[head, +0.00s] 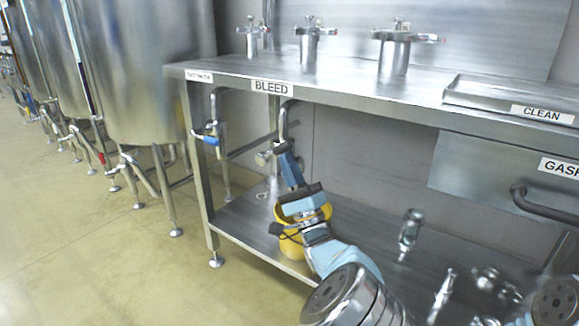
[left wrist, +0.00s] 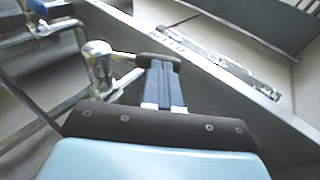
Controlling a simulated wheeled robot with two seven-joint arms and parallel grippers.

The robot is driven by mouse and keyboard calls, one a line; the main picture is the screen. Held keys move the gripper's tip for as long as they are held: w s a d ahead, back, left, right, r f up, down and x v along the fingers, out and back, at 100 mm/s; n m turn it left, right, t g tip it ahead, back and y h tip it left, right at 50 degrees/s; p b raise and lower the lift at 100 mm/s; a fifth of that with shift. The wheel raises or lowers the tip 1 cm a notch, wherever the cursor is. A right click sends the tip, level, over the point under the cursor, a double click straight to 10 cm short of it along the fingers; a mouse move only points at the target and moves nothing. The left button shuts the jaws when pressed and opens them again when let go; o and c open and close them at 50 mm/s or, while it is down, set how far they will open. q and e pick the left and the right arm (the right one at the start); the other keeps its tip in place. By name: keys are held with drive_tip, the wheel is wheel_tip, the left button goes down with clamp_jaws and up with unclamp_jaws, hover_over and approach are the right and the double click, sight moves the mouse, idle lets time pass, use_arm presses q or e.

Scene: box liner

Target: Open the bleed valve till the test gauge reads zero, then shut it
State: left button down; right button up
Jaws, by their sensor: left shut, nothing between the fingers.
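The BLEED label (head: 272,87) is on the bench's front edge. A bent metal pipe (head: 284,122) comes down below it. A round metal fitting (head: 263,157) sits beside the pipe's lower end; I cannot tell whether it is a valve part or the gauge. No gauge reading is legible. My right gripper is out of view.
A blue-handled valve (head: 207,137) hangs left. Steel tanks (head: 140,70) stand further left. Metal fittings lie on the shelf at right. A drawer handle (head: 545,203) juts out at right.

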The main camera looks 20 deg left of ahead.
sight(282, 145)
use_arm(q)
drive_tip(key=r+n+g+h+p, duration=0.1)
drive_tip(key=g+p, duration=0.1)
drive_tip(key=p, duration=0.1)
drive_tip(key=a+r+n+g+h+p, duration=0.1)
drive_tip(key=r+g+p, duration=0.1)
drive_tip(key=p, duration=0.1)
drive_tip(key=r+n+g+h+p, duration=0.1)
drive_tip(key=r+g+p, duration=0.1)
drive_tip(key=p, duration=0.1)
drive_tip(key=shift+w+a+r, duration=0.1)
drive_tip(key=shift+w+a, duration=0.2)
drive_tip(key=shift+a, duration=0.1)
drive_tip(key=shift+w+a+r+n+g+h+p, duration=0.15)
drive_tip(key=shift+a+r+n+g+h+p, duration=0.1)
drive_tip(key=shift+a+n+g+h+p, duration=0.25)
drive_tip(key=shift+w+a+r+n+g+h+p, duration=0.1)
drive_tip(key=shift+a+r+g+h+p, duration=0.25)
drive_tip(key=shift+h+p, duration=0.3)
drive_tip(key=shift+w+a+g+h+p, duration=0.15)
drive_tip(key=shift+a+g+h+p, duration=0.1)
drive_tip(key=shift+g+h+p, duration=0.15)
